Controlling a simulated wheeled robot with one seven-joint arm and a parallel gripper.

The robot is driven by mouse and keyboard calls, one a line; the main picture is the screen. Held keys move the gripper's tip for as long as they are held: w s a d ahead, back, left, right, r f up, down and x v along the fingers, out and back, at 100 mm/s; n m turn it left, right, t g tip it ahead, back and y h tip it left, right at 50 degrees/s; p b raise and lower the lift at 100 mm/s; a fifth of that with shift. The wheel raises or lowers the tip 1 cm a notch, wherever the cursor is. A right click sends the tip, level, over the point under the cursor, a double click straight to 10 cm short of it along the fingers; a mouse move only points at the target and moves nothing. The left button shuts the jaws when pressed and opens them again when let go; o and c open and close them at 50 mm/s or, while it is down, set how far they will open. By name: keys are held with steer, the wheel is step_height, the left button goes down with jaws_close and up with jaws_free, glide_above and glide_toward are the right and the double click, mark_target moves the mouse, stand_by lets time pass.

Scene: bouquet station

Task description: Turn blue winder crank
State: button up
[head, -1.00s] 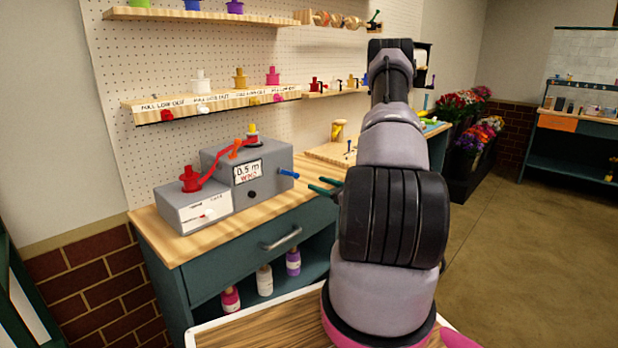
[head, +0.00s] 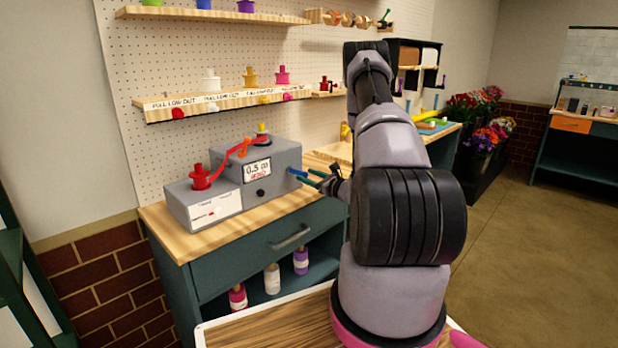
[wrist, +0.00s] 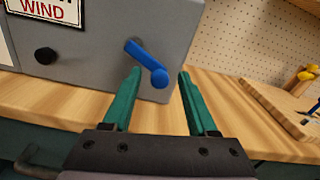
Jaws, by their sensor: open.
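My gripper (wrist: 160,75) is open, with one green finger on each side of the crank's lower end. I cannot tell whether a finger touches the crank. In the head view my gripper (head: 308,178) is just right of the box, and the crank (head: 297,173) is partly hidden by it. A display on the box reads about 0.5 with red text below.
A lower grey box (head: 213,205) with a red spool (head: 200,178) adjoins the winder. A black knob (wrist: 46,56) is on the winder's front. A wooden board (wrist: 295,100) lies on the counter to the right. A shelf (head: 220,100) with colored spools hangs above.

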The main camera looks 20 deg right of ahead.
jaws_close()
steer(key=shift+f+m, duration=0.1)
steer(key=shift+m, duration=0.2)
steer(key=m, duration=0.1)
steer(key=f+m, duration=0.1)
steer(key=a+m, duration=0.1)
steer(key=m, duration=0.1)
steer(key=shift+s+f, duration=0.25)
steer(key=m, duration=0.1)
steer(key=a+m, duration=0.1)
steer(key=m, duration=0.1)
steer(key=f+m, duration=0.1)
steer(key=shift+s+a+m, duration=0.2)
steer(key=shift+s+m, duration=0.05)
steer(key=shift+m, duration=0.15)
steer(key=m, duration=0.1)
steer(key=a+m, duration=0.1)
steer(key=m, duration=0.2)
steer(key=shift+s+a+f, duration=0.1)
steer(key=shift+s+a, duration=0.25)
steer(key=shift+s+a+r+m, duration=0.15)
steer(key=shift+a+m, duration=0.25)
steer(key=shift+m, duration=0.7)
steer(key=shift+s+a+r+m, duration=0.1)
steer(key=shift+a+m, duration=0.25)
steer(key=shift+m, duration=0.75)
